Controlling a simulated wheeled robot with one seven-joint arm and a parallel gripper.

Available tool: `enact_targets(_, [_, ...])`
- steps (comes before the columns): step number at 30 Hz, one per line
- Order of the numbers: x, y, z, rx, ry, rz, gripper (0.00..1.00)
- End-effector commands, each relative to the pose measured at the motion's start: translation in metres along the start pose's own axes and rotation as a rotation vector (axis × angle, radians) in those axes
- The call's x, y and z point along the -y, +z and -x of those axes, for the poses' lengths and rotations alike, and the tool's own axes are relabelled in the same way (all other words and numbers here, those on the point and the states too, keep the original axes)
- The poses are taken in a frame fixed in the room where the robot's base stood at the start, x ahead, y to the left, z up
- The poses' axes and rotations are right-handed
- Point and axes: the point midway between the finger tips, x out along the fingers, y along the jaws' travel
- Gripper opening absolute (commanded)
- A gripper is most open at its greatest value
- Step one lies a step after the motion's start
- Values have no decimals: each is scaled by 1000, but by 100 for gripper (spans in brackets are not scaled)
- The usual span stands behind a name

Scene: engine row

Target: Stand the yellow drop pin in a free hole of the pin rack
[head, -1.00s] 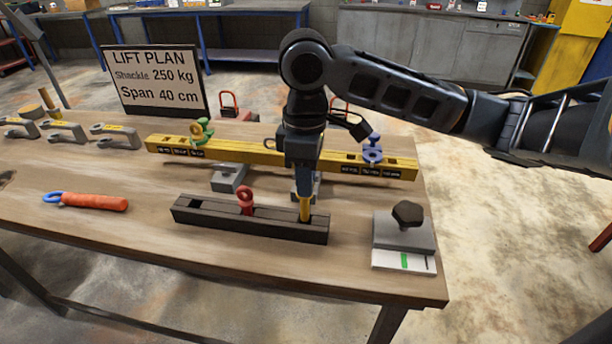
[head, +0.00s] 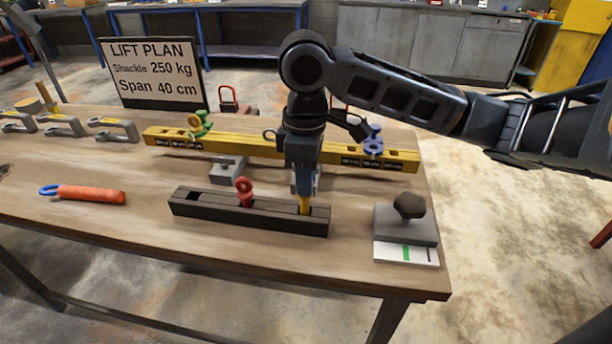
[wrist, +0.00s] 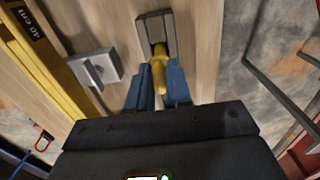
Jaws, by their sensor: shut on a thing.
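The yellow drop pin (head: 305,204) is upright under my gripper (head: 304,188), at the right end of the dark pin rack (head: 270,217). Its lower end is at the right-end hole; I cannot tell how deep it sits. In the wrist view my gripper's blue fingers (wrist: 158,92) are shut on the yellow pin (wrist: 159,68), with the rack end (wrist: 153,26) just beyond. A red pin (head: 244,190) stands in the rack's middle. The rack's left-end hole (head: 188,195) looks empty.
Behind the rack lies a yellow beam (head: 240,146) with a green shackle (head: 201,124) and a blue shackle (head: 373,141). A grey block with a black knob (head: 409,206) stands to the right. An orange-handled tool (head: 90,194) lies left. The table front is clear.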

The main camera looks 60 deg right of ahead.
Motion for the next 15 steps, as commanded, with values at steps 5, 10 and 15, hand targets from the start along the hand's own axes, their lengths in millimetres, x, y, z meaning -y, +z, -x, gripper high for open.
enact_targets(5, [0, 0, -5, 0, 0, 0, 0])
enact_targets(10, [0, 0, -9, 0, 0, 0, 0])
enact_targets(15, [0, 0, -13, 0, 0, 0, 0])
